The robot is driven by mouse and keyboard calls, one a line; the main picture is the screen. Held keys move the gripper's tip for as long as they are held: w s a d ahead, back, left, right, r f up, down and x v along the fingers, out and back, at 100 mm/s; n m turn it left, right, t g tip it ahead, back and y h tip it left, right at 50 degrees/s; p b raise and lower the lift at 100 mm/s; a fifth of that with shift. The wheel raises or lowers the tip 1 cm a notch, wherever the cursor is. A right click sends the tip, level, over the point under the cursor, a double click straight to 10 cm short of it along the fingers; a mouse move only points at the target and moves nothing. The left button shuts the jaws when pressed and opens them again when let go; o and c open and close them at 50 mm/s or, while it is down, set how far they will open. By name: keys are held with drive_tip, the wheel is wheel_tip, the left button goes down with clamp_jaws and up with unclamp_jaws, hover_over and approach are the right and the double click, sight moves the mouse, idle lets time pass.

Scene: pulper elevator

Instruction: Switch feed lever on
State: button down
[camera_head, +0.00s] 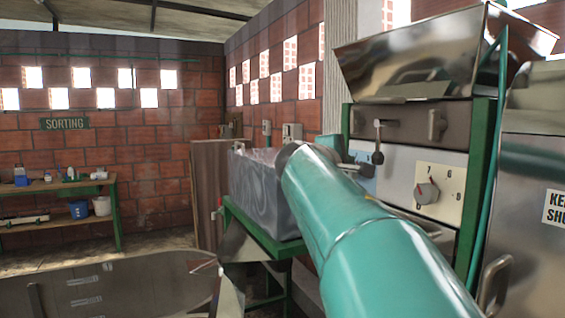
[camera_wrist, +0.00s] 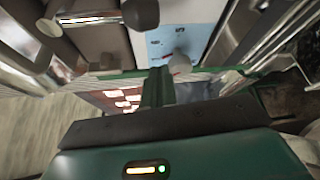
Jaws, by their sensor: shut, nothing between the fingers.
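A short metal lever with a dark round knob (camera_head: 378,156) hangs from the dark upper front of the steel machine, right of my teal arm in the head view; I take it for the feed lever. A dark rounded knob (camera_wrist: 140,13) at the top of the wrist view looks like the same one. My gripper (camera_wrist: 165,122) shows as a dark bar across the lower wrist view, shut and empty. The knob appears apart from it, beyond its front edge. In the head view my arm hides most of the gripper.
A dial with a red mark (camera_head: 427,192) sits on the white numbered panel. A blue panel (camera_head: 366,178) is partly behind my arm. A grey tank (camera_head: 262,190) stands left of it. A steel hopper (camera_head: 405,60) tops the machine.

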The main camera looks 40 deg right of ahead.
sight(378, 161)
drive_tip(key=s, duration=0.3)
drive_tip(key=shift+s+d+r, duration=0.25)
drive_tip(key=shift+s+r, duration=0.1)
drive_tip(key=shift+s, duration=0.05)
drive_tip(key=shift+s+a+n, duration=0.1)
drive_tip(key=shift+s+n, duration=0.3)
drive_tip(key=shift+n, duration=0.2)
drive_tip(key=shift+s+a+n+g+y, duration=0.15)
drive_tip(key=shift+s+n+g+y, duration=0.45)
drive_tip(key=shift+s+n+y, duration=0.15)
drive_tip(key=shift+s+a+r+n+g+y, duration=0.1)
drive_tip(key=shift+s+r+n+g+y, duration=0.15)
drive_tip(key=shift+s+n, duration=0.25)
drive_tip(key=shift+s+a+n+g+y, duration=0.1)
drive_tip(key=shift+s+n+g, duration=0.25)
drive_tip(key=shift+s+n, duration=0.1)
drive_tip(key=shift+s+a+r+n+g+y, duration=0.2)
drive_tip(key=shift+s+r+n+g+y, duration=0.1)
drive_tip(key=shift+s+r+n+g, duration=0.4)
drive_tip(key=shift+s+a+r+n+g+y, duration=0.25)
drive_tip(key=shift+s+r+n+g, duration=0.2)
drive_tip(key=shift+s+n, duration=0.45)
drive_tip(key=shift+s+r, duration=0.1)
drive_tip(key=shift+s, duration=0.05)
